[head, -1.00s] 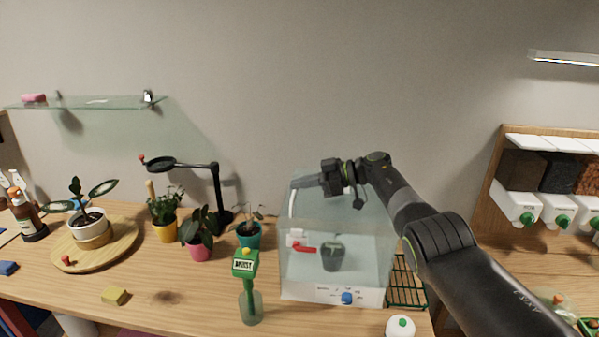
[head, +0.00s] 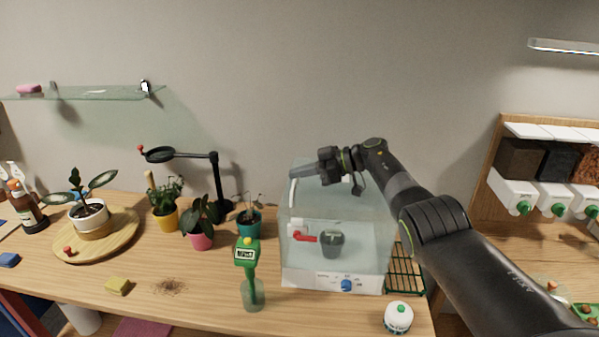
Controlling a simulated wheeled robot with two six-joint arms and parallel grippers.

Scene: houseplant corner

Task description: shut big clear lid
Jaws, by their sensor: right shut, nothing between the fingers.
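The big clear lid (head: 345,200) is the see-through top of a clear box (head: 365,250) with a white base, right of the middle. A pale handle bar shows at the lid's left edge. My right gripper (head: 303,172) is shut and empty, pointing left at the upper left part of the lid. I cannot tell whether it touches the lid, or whether the lid lies fully down. A dark pot (head: 331,244) and a red lever (head: 305,238) show at the box. My left gripper is not in view.
A white jar (head: 398,317) is at the front right. Potted plants and a black magnifier stand (head: 216,180) are to the left. A green wire rack (head: 404,272) lies right of the box.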

